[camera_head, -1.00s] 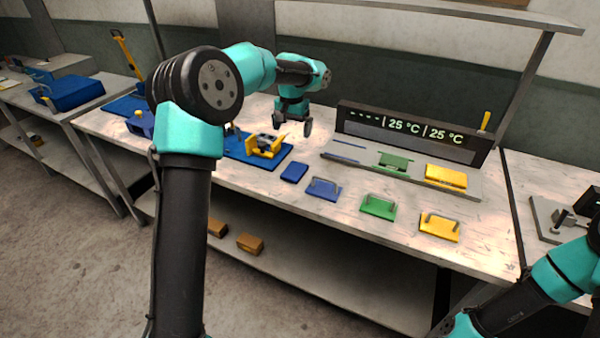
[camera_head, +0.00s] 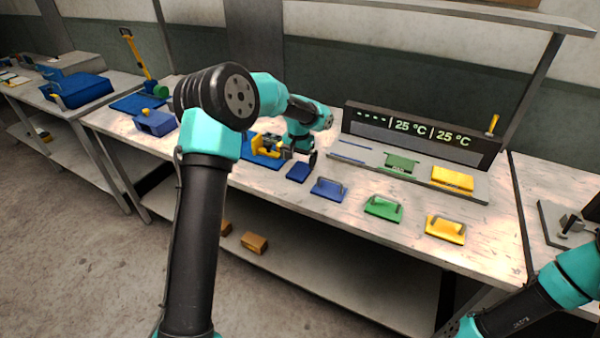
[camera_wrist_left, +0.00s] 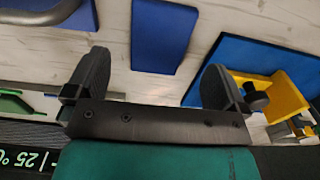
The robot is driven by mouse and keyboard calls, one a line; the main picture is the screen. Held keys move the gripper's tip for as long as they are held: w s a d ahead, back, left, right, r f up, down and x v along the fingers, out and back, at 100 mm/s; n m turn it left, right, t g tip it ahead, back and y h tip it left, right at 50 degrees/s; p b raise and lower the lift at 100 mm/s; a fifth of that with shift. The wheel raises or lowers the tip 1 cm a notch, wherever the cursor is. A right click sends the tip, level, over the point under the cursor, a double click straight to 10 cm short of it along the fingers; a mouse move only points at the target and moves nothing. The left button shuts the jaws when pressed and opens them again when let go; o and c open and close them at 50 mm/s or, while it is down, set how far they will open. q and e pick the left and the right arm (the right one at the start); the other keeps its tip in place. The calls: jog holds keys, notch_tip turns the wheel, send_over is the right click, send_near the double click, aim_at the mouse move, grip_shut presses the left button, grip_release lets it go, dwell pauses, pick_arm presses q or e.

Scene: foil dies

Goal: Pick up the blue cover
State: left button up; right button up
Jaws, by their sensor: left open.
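A blue plate with a grey bar handle (camera_head: 329,189), which fits the name blue cover, lies on the workbench. A plain flat blue block (camera_head: 299,172) lies just left of it. My left gripper (camera_head: 304,158) is open and empty, above the bench close to the plain block. In the left wrist view the gripper (camera_wrist_left: 155,85) has its fingers apart, with the plain block (camera_wrist_left: 162,36) in line with the gap beyond them. The handled blue plate (camera_wrist_left: 60,22) is partly seen at the upper left there. My right gripper is out of view.
Green (camera_head: 383,208) and yellow (camera_head: 445,229) handled plates lie in a row to the right. A display unit (camera_head: 420,130) with a slotted base stands behind. A blue board with a yellow fixture (camera_head: 268,148) is left of the gripper. The front bench strip is clear.

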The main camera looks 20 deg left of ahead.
aim_at(298, 172)
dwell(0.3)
pick_arm(q)
jog(key=shift+s+f, duration=0.1)
jog(key=shift+f, duration=2.55)
jog(key=shift+c, duration=0.3)
jog(key=c, duration=0.9)
